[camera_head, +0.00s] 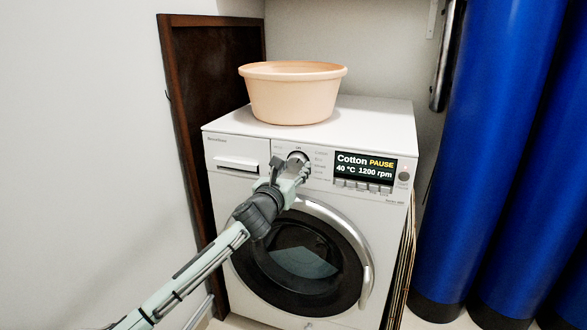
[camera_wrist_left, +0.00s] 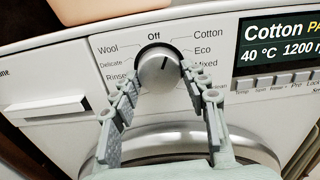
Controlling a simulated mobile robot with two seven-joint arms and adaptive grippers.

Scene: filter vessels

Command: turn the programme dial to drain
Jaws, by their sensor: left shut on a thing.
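The programme dial (camera_wrist_left: 158,68) is a round silver knob on the white washing machine (camera_wrist_left: 65,70). Its dark pointer line slants slightly right of straight up, between Off and Cotton. Wool, Delicate and Rinse show to its left, and Eco and Mixed to its right. Labels lower down are hidden by my fingers, and I cannot read a drain label. My left gripper (camera_wrist_left: 160,80) is shut on the dial, one finger on each side. In the head view the dial (camera_head: 298,156) shows just above my left gripper (camera_head: 291,166). My right gripper is not in view.
The display (camera_head: 365,168) reads Cotton, PAUSE, 40 °C, 1200 rpm, with buttons below. The round door (camera_head: 300,262) is shut beneath my arm. A peach basin (camera_head: 295,100) stands on top. Blue cylinders (camera_head: 515,150) stand at the right, and a dark wooden panel (camera_head: 190,110) behind left.

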